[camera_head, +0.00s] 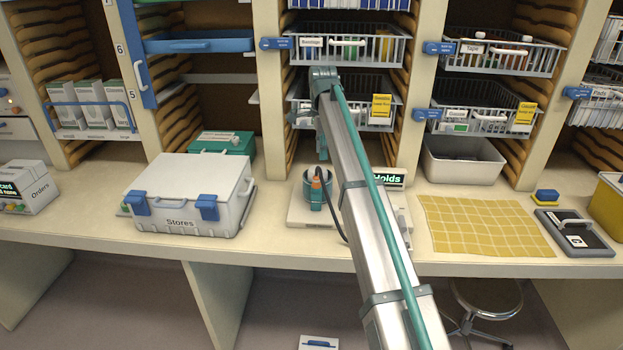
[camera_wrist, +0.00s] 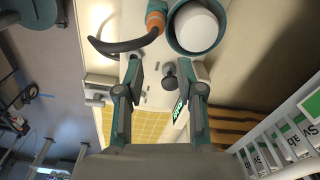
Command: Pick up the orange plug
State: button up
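The orange plug (camera_wrist: 155,20) shows at the top of the wrist view with a thick dark cable curving from it to the left. It sits beside a teal ring-shaped socket or cup (camera_wrist: 174,36) with a white rounded middle. In the head view the orange part (camera_head: 317,179) is small, upright on a teal body by the pale board on the counter. My gripper (camera_wrist: 166,68) is open. Its fingers are apart and nothing is held. The plug lies beyond the fingertips, apart from them. In the head view my arm hides most of my gripper.
A dark round knob (camera_wrist: 169,79) on the pale board shows between my fingers. Wire baskets (camera_head: 345,50) hang above the counter. A grey Stores case (camera_head: 190,190) stands left of the board. A yellow checked cloth (camera_head: 485,226) lies to the right.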

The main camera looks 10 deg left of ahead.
aim_at(317, 176)
jog(key=shift+s+a, duration=0.25)
jog(key=shift+a, duration=0.35)
jog(key=shift+s+a+f, duration=0.1)
jog(key=shift+f, duration=0.15)
notch_tip(317, 176, down, 5)
jog(key=shift+r+p, duration=0.1)
jog(key=shift+p, duration=0.7)
notch_tip(317, 176, down, 4)
jog(key=shift+s+f+p, duration=0.1)
jog(key=shift+s+p, duration=0.05)
jog(key=shift+p, duration=1.1)
jog(key=shift+f, duration=0.5)
grip_shut()
